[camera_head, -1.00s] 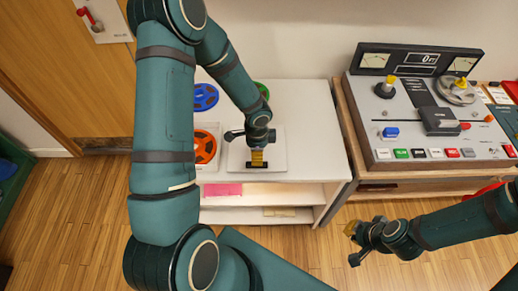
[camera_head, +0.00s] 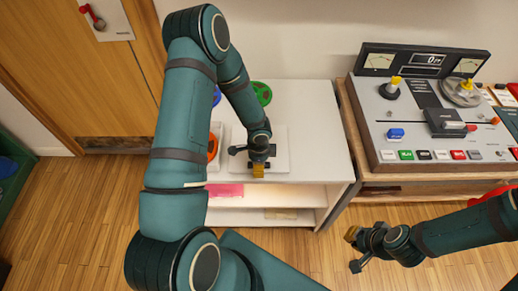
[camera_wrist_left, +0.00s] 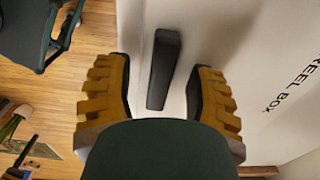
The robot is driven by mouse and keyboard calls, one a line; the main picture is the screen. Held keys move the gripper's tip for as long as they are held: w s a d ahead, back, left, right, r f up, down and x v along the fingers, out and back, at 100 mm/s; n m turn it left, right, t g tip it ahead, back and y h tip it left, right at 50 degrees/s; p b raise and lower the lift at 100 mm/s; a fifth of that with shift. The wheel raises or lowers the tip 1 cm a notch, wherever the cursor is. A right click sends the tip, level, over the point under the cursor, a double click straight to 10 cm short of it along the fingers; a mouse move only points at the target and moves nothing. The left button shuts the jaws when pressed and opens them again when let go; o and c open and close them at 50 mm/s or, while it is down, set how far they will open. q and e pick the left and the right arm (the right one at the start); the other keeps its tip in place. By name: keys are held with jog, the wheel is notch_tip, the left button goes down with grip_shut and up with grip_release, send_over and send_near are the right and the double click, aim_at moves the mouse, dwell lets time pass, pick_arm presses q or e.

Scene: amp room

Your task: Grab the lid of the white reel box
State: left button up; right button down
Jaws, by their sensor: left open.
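The white reel box (camera_head: 281,154) sits on the white shelf unit; its pale top with the words "REEL BOX" fills much of the left wrist view (camera_wrist_left: 245,60). A black bar handle (camera_wrist_left: 163,70) is on the lid. My left gripper (camera_head: 258,168) is above the box, pointing down. In the left wrist view its yellow-backed fingers (camera_wrist_left: 160,92) are apart, with the handle between them in the picture; I see no contact. My right gripper (camera_head: 353,248) hangs over the floor at the lower right; its finger gap is unclear.
Green (camera_head: 262,93), blue and orange (camera_head: 212,147) reels lie behind and left of the box, partly hidden by my left arm. A pink item (camera_head: 224,190) is on the shelf below. The tape machine (camera_head: 430,120) stands to the right. The shelf top's right side is clear.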

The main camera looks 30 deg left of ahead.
pick_arm(q)
grip_shut()
jog(key=shift+r, duration=0.1)
